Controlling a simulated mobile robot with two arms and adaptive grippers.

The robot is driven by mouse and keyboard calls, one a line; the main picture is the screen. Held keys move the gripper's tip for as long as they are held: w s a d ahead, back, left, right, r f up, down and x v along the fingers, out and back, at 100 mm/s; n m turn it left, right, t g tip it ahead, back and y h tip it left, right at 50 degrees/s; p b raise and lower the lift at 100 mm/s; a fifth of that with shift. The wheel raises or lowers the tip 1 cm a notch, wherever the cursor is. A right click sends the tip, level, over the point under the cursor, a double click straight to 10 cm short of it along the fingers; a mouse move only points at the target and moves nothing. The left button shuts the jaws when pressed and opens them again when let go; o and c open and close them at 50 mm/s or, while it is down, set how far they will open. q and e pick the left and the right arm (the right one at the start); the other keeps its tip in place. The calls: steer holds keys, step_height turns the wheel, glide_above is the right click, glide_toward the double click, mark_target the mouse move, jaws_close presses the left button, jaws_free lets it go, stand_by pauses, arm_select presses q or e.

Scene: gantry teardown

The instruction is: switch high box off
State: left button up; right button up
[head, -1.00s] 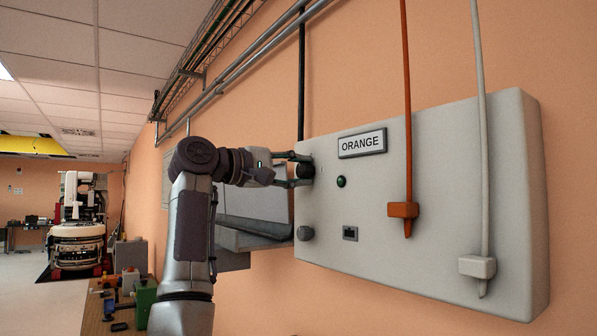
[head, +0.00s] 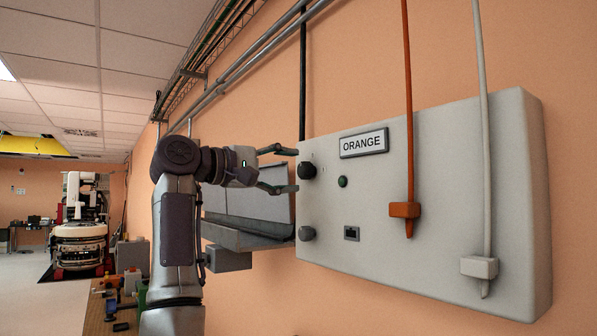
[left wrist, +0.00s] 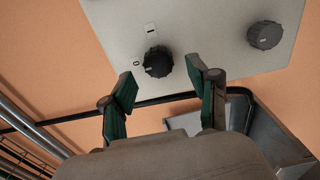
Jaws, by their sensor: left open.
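The grey box labelled ORANGE (head: 450,160) is on the orange wall in the head view. Its upper black knob (head: 306,170) is at the left edge of its face. The left wrist view shows this knob (left wrist: 158,61) with a 0 mark to its left and an I mark above. A small pale mark on the knob seems to face the 0. My left gripper (head: 288,169) is open and empty, its fingers apart just left of the knob and clear of it. In the left wrist view my left gripper (left wrist: 162,82) points at the knob. My right gripper is out of view.
A lower knob (head: 306,233), a small dark green lamp (head: 342,182) and a socket (head: 351,233) are on the box. An orange cable plug (head: 405,210) and a white one (head: 479,267) hang at its right. A grey tray-like shelf (head: 245,238) is behind my left arm.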

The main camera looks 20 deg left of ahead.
arm_select(q)
steer(key=v, duration=0.9)
